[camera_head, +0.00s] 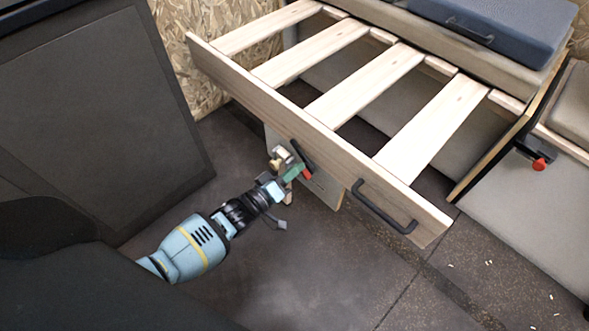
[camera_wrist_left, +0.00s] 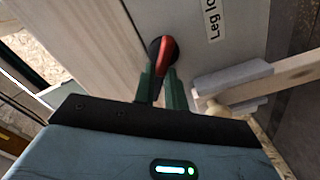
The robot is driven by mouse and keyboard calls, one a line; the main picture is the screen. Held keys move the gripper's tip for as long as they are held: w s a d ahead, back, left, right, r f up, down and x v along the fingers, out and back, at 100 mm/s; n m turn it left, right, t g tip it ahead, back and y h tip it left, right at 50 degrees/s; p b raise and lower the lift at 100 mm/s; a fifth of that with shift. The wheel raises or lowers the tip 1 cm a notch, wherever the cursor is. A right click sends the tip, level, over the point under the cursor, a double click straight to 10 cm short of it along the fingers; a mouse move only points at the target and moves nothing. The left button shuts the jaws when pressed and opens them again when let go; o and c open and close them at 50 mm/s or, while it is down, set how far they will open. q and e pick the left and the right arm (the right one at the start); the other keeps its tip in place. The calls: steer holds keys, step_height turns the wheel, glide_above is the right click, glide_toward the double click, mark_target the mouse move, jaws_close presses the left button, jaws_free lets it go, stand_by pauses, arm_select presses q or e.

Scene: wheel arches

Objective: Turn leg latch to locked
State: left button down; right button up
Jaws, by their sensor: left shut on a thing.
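The leg latch (camera_head: 307,174) is a black lever with a red end on the grey leg panel (camera_head: 325,189) below the slatted frame's front board. In the left wrist view the red latch handle (camera_wrist_left: 166,56) points down toward my fingers, slightly tilted. My left gripper (camera_head: 294,172) is at the latch, and its green fingertips (camera_wrist_left: 159,80) are shut on the lower end of the handle. The handle's very end is hidden between the fingers. A label (camera_wrist_left: 213,18) reading "Leg lo…" is cut off at the top. My right gripper is not in view.
A slatted wooden frame (camera_head: 335,108) extends above the leg, with a black pull handle (camera_head: 384,206) on its front board. Another black latch with a red knob (camera_head: 539,164) is at the right. Dark floor (camera_head: 310,270) is open in front.

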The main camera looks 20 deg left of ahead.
arm_select(q)
steer(key=shift+a+f+n+b, duration=0.1)
steer(key=shift+f+n+b, duration=0.2)
steer(key=shift+n, duration=0.9)
steer(key=shift+f+n+b, duration=0.15)
steer(key=shift+n+b, duration=0.2)
steer(key=shift+n, duration=0.85)
steer(key=shift+a+f+n+b, duration=0.1)
steer(key=shift+f+n+b, duration=0.2)
steer(key=shift+n, duration=0.9)
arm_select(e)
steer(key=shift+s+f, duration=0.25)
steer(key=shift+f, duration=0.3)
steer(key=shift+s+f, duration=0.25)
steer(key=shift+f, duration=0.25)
arm_select(q)
steer(key=shift+r, duration=0.1)
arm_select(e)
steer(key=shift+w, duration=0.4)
arm_select(q)
steer(key=c, duration=1.4)
jaws_free()
steer(key=shift+c, duration=0.2)
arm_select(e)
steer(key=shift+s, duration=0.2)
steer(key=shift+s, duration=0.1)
